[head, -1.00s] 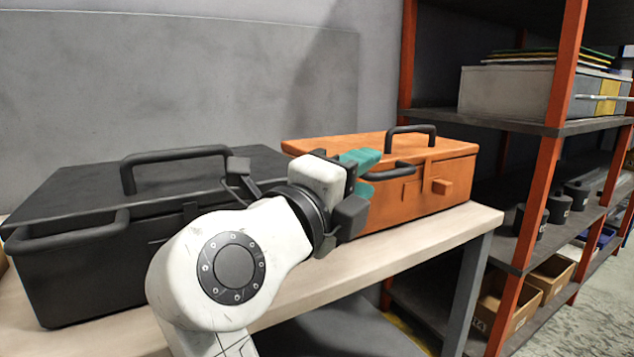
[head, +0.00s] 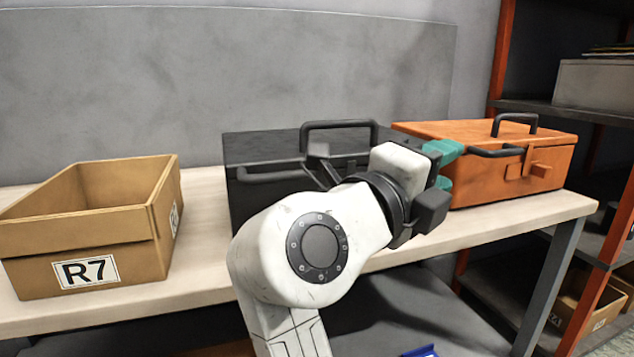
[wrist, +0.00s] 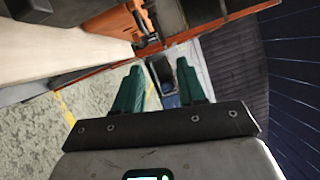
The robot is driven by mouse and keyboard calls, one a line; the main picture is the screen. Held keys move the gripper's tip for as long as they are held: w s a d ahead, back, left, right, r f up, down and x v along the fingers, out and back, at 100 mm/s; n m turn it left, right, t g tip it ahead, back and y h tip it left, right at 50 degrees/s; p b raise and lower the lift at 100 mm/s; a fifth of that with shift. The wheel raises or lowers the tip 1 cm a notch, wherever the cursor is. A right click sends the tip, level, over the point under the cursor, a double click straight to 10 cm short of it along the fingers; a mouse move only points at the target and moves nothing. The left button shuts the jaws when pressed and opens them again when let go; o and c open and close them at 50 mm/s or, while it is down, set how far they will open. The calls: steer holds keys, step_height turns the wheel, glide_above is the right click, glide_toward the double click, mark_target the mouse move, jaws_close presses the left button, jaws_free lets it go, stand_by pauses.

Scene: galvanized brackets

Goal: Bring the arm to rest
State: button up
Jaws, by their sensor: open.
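My gripper (head: 447,167) has green fingers and is seen from behind in the head view, in front of the orange toolbox. In the wrist view its two green fingers (wrist: 163,90) stand well apart with nothing held between them. My white arm is bent and raised in front of the table, and it hides part of the black toolbox. Whether the fingers touch the orange toolbox cannot be told from the head view.
A cardboard box marked R7 (head: 85,235) stands open on the table (head: 205,215) at left. A black toolbox (head: 262,190) and an orange toolbox (head: 480,165) stand on the table. A rack with orange posts (head: 608,235) is at right.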

steer(key=s+d+f+n+g+y, duration=0.2)
steer(key=d+f+n, duration=0.25)
steer(key=f, duration=0.75)
steer(key=s+d+f+n+g+y, duration=0.15)
steer(key=d+f+n+y, duration=0.35)
steer(key=f, duration=0.6)
steer(key=s+d+f+n+g, duration=0.25)
steer(key=f+n, duration=0.45)
steer(key=f, duration=0.5)
steer(key=s+d+f+n+g+y, duration=0.1)
steer(key=s+f+n+g+y, duration=0.4)
steer(key=s+f, duration=0.65)
steer(key=s+f+n+y, duration=0.2)
steer(key=s+f+n, duration=0.6)
steer(key=s, duration=0.6)
step_height(320, 180, up, 37)
steer(key=p, duration=3.7)
steer(key=shift+s, duration=0.3)
steer(key=shift+c, duration=0.5)
